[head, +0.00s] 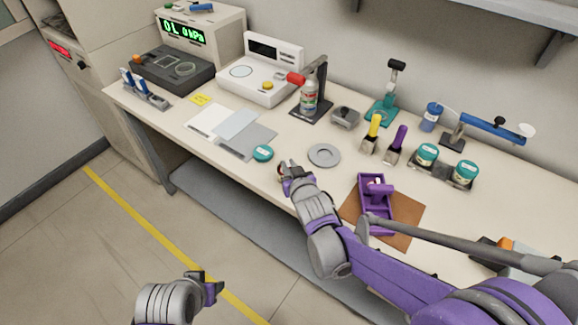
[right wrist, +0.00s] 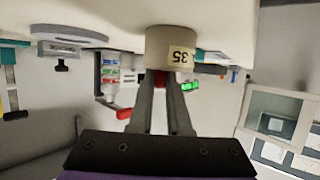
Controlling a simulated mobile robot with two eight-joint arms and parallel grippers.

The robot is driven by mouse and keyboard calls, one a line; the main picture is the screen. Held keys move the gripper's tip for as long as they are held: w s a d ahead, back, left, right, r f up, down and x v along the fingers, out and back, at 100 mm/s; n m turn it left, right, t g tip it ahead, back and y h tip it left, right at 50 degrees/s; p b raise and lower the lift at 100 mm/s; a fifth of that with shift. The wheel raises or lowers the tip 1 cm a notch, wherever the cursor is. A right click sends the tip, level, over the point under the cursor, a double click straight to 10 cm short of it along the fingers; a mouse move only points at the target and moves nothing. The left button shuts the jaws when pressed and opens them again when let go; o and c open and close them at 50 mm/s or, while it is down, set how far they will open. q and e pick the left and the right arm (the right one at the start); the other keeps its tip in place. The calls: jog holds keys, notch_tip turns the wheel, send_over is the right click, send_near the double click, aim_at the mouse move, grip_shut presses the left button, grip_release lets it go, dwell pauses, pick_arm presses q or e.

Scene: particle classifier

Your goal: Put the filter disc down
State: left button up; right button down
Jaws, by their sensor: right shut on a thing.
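My right gripper (head: 284,172) is over the front edge of the bench, left of a flat grey ring-shaped dish (head: 323,155). It is shut on a short, round, beige piece with a label reading 35 (right wrist: 170,48), apparently the filter disc. In the right wrist view, the piece is at the fingertips with a bit of red between the fingers; in the head view the hand mostly hides it. Whether it touches the bench is unclear. My left gripper (head: 213,289) is low, in front of the bench, away from the objects; its jaw opening is unclear.
A purple fixture (head: 376,205) sits on a brown mat (head: 408,216) to the right.

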jog(key=shift+s+f+b, duration=0.25)
jog(key=shift+f+b, duration=0.05)
jog(key=shift+f, duration=0.35)
jog(key=c, duration=0.9)
grip_release()
jog(key=shift+o, duration=0.2)
jog(key=shift+r+p, duration=0.45)
jog(key=shift+r, duration=0.1)
jog(key=shift+s+r, duration=0.2)
jog(key=p+v, duration=0.2)
jog(key=v, duration=0.9)
jog(key=s+d+g+h, duration=0.1)
jog(key=s+d, duration=0.1)
jog(key=s+d+f+m+g+h, duration=0.1)
jog(key=s+d, duration=0.1)
jog(key=d, duration=0.1)
jog(key=s+d+f+g, duration=0.1)
jog(key=s+d, duration=0.1)
jog(key=d, duration=0.1)
jog(key=shift+s+d+f+m+h, duration=0.2)
jog(key=shift+d+f+m+h, duration=0.1)
jog(key=shift+h, duration=0.1)
jog(key=s+d+f+g, duration=0.2)
jog(key=s, duration=0.5)
jog(key=s+d+f+m+g, duration=0.1)
jog(key=s+d+g, duration=0.2)
jog(key=s, duration=0.3)
jog(key=shift+s+d+f+h, duration=0.3)
jog(key=shift+s+f+h, duration=0.05)
jog(key=shift+f+h, duration=0.05)
